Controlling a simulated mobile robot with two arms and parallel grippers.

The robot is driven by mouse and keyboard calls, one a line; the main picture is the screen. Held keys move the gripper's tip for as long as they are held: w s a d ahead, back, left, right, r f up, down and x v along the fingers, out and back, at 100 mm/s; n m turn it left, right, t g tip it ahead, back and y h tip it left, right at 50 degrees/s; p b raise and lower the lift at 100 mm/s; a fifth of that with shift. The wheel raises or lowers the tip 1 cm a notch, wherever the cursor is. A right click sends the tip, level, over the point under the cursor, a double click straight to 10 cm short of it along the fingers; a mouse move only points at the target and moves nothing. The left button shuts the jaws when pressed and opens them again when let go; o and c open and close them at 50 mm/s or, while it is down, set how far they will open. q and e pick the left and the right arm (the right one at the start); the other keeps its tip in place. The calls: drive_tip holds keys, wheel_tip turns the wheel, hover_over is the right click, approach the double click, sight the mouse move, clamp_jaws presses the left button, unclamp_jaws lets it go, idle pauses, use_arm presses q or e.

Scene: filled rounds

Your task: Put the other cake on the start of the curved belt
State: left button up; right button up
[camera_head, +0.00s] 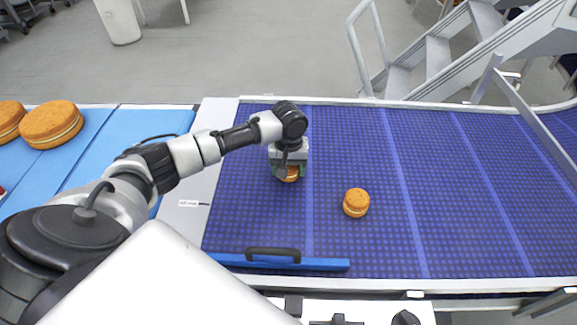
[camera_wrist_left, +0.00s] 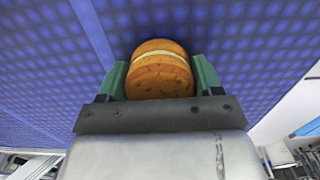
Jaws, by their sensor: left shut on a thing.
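My left gripper (camera_head: 288,172) is shut on a small round cake (camera_head: 288,174) with a pale filling line. In the left wrist view the cake (camera_wrist_left: 160,70) sits between the two green fingers of the gripper (camera_wrist_left: 160,78). The gripper is over the left end of the blue curved belt (camera_head: 450,200). I cannot tell whether the held cake touches the belt. Another small filled cake (camera_head: 356,202) stands on the belt to the right of the gripper and a little nearer. My right gripper is not in view.
A light blue surface (camera_head: 150,122) at the left bears larger cakes (camera_head: 52,124). A blue bar with a black handle (camera_head: 273,257) lies along the belt's near edge. A grey rail (camera_head: 535,120) crosses the belt at the right. Metal stairs (camera_head: 438,55) stand behind.

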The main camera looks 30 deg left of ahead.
use_arm(q)
drive_tip(key=o, duration=0.7)
drive_tip(key=shift+f, duration=0.1)
wheel_tip(320, 180, up, 12)
drive_tip(key=shift+r+b, duration=0.15)
drive_tip(key=shift+b, duration=0.3)
